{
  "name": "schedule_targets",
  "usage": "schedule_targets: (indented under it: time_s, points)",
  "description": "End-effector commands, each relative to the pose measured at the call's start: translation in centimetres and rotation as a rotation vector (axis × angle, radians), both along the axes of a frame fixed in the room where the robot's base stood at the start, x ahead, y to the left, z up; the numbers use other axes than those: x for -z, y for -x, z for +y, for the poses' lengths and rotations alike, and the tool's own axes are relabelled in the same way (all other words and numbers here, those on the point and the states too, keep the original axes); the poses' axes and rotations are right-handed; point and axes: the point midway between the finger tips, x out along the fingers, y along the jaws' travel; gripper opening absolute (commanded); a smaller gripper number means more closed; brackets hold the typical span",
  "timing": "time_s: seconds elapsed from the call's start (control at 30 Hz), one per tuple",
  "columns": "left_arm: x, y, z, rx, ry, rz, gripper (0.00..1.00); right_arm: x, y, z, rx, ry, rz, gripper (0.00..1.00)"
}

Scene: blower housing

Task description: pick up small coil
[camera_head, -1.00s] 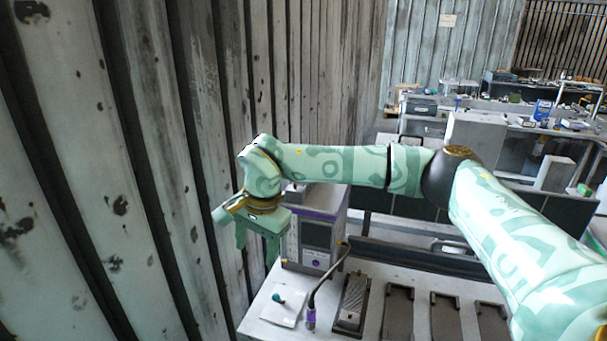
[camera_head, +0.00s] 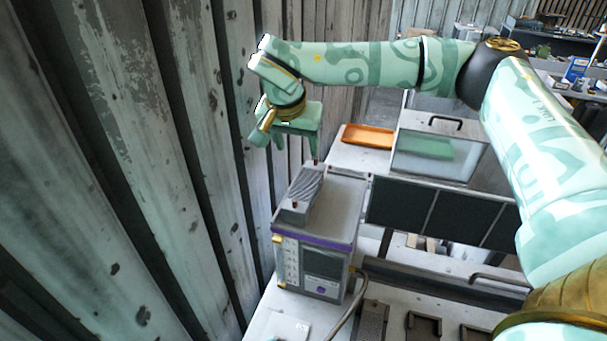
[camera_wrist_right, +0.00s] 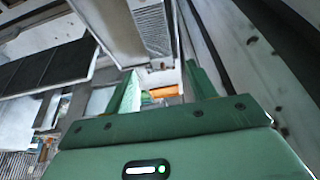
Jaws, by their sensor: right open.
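A grey ribbed block with small terminals, which looks like the small coil (camera_head: 303,188), lies on top of a grey instrument box (camera_head: 345,205) with a purple stripe. My right gripper (camera_head: 298,148) is open and empty, above and behind the block, fingers pointing down. In the right wrist view, the fingers (camera_wrist_right: 161,82) are spread with nothing between them, and the ribbed block (camera_wrist_right: 152,27) shows beyond them at the top. My left gripper is not in view.
A corrugated wall (camera_head: 190,150) stands close on the left of my right gripper. An orange tray (camera_head: 368,136) and a clear-sided case (camera_head: 432,155) are behind the box. A cable (camera_head: 347,315) runs at its front right. Dark holders (camera_head: 423,326) line the front.

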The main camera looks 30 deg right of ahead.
Motion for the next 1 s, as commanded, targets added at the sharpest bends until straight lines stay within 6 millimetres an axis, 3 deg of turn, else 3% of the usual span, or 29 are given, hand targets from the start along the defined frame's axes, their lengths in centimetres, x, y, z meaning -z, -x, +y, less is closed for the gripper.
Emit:
schedule_targets:
  time_s: [0.23, 0.4, 0.7, 1.0]
  points:
    - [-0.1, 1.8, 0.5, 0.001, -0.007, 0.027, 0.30, 4.9, -1.0, -1.5, 0.003, 0.003, 0.008, 0.56]
    - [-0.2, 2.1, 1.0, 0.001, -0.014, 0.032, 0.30, 8.3, -2.0, -2.6, 0.002, 0.002, 0.004, 0.56]
    - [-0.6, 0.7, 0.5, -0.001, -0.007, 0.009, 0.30, 11.2, -2.5, -3.2, 0.002, 0.001, 0.005, 0.56]
    - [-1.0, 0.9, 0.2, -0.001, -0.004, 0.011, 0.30, 15.2, -3.2, -4.0, 0.002, 0.002, 0.002, 0.56]
